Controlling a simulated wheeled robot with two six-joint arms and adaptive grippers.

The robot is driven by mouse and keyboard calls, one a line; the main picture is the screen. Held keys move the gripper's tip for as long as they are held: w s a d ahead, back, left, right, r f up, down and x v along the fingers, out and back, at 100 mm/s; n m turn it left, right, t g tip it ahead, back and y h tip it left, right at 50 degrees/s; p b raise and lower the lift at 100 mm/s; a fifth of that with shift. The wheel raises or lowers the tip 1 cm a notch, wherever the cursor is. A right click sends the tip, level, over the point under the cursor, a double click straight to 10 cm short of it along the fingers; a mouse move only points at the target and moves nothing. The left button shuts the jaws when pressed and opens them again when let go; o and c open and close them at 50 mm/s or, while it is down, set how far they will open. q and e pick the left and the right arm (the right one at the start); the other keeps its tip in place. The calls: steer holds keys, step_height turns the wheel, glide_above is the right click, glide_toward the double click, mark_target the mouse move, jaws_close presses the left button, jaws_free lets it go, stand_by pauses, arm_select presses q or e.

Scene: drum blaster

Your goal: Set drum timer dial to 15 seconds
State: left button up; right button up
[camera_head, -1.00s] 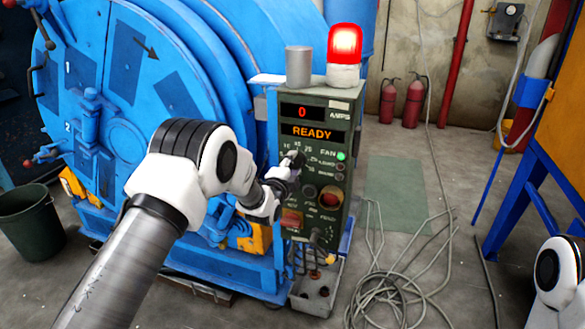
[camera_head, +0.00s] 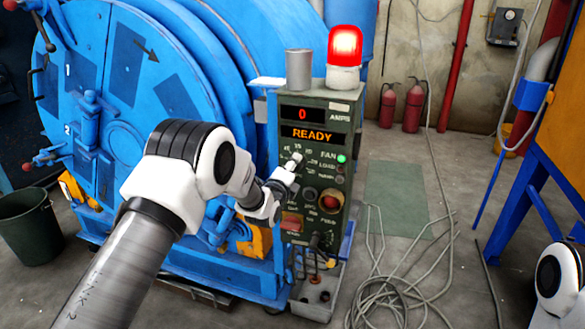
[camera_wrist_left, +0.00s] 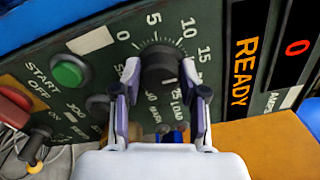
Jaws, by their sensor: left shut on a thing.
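The timer dial (camera_wrist_left: 158,70) is a black knob in the left wrist view, on a grey-green panel, with numbers including 0, 5, 10 and 15 around it. My left gripper (camera_wrist_left: 160,75) is shut on the dial, one finger on each side. I cannot clearly tell which number the dial points to. In the head view my left gripper (camera_head: 294,163) reaches the control panel (camera_head: 300,268) from the left and largely hides the dial. My right gripper is out of view; only part of that arm shows at the lower right edge.
The READY display (camera_head: 313,134) is lit below a display showing 0. A red lamp (camera_head: 344,45) glows on top beside a grey cylinder (camera_head: 299,68). The big blue drum machine (camera_head: 130,60) stands close on the left. Loose cable (camera_head: 385,295) lies on the floor at right.

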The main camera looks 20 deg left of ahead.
arm_select(q)
steer(key=o, duration=1.1)
steer(key=s, duration=1.2)
steer(key=shift+a, duration=0.15)
steer(key=shift+f, duration=0.15)
